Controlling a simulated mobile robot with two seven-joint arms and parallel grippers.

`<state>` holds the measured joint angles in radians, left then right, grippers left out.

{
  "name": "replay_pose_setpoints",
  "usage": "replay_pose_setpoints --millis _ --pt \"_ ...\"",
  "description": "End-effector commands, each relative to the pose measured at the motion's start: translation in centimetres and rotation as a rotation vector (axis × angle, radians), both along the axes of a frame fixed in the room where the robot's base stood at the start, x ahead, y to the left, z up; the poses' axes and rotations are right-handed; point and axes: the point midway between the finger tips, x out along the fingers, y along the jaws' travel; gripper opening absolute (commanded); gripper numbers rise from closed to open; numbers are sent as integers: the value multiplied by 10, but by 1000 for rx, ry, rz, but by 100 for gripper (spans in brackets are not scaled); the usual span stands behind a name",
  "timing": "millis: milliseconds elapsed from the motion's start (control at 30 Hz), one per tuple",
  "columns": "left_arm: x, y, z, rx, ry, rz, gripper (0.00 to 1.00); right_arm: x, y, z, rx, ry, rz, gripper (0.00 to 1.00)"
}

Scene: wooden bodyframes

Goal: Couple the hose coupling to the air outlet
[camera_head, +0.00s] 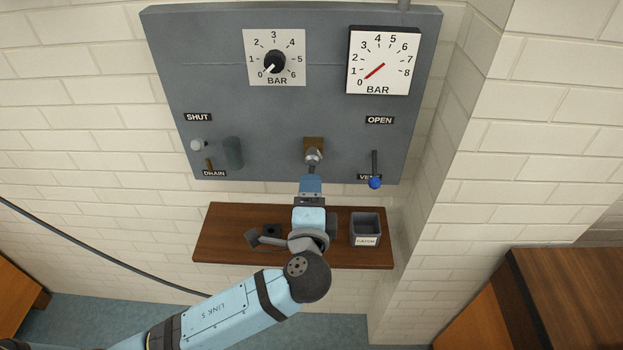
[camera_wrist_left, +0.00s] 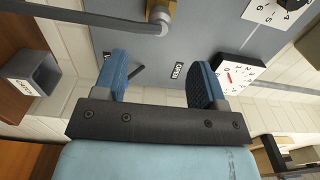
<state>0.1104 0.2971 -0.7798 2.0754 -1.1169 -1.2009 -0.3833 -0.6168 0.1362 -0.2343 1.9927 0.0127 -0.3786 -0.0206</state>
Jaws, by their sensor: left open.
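The air outlet's square brass mount (camera_head: 313,143) is low on the grey panel, with a silvery fitting (camera_head: 313,156) on its front. In the left wrist view, a dark grey hose (camera_wrist_left: 90,20) runs from the left edge to a grey bent end, the hose coupling (camera_wrist_left: 155,25), at the brass part (camera_wrist_left: 160,8). It appears to meet the outlet; how firmly it is seated I cannot tell. My left gripper (camera_head: 312,178) is just below and in front of the outlet. Its blue fingers (camera_wrist_left: 160,80) are apart with nothing between them. My right gripper is not in view.
A wooden shelf (camera_head: 225,245) below carries a grey catch bin (camera_head: 365,228) and a small dark block (camera_head: 272,230). The panel has a pressure gauge (camera_head: 378,60) with its needle near 0, a regulator knob (camera_head: 274,62) and a blue-tipped vent lever (camera_head: 375,182). A brick pillar stands right.

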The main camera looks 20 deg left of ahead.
Motion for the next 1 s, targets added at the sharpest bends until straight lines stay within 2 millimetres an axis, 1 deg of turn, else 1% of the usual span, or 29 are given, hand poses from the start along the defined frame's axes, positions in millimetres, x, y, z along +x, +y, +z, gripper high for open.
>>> replay_pose_setpoints --millis 33,100,200,300,1000 --pt "-10 -3 -2 -2 0 0 65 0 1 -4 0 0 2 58" --pt "-20 -6 -2 -2 0 -1 65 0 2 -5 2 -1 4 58" --pt "-31 -9 -1 -1 0 0 65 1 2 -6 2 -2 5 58" --pt "-36 -10 0 0 0 0 65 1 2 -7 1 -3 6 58" --pt "-37 -10 1 0 -1 1 65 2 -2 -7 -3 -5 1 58"
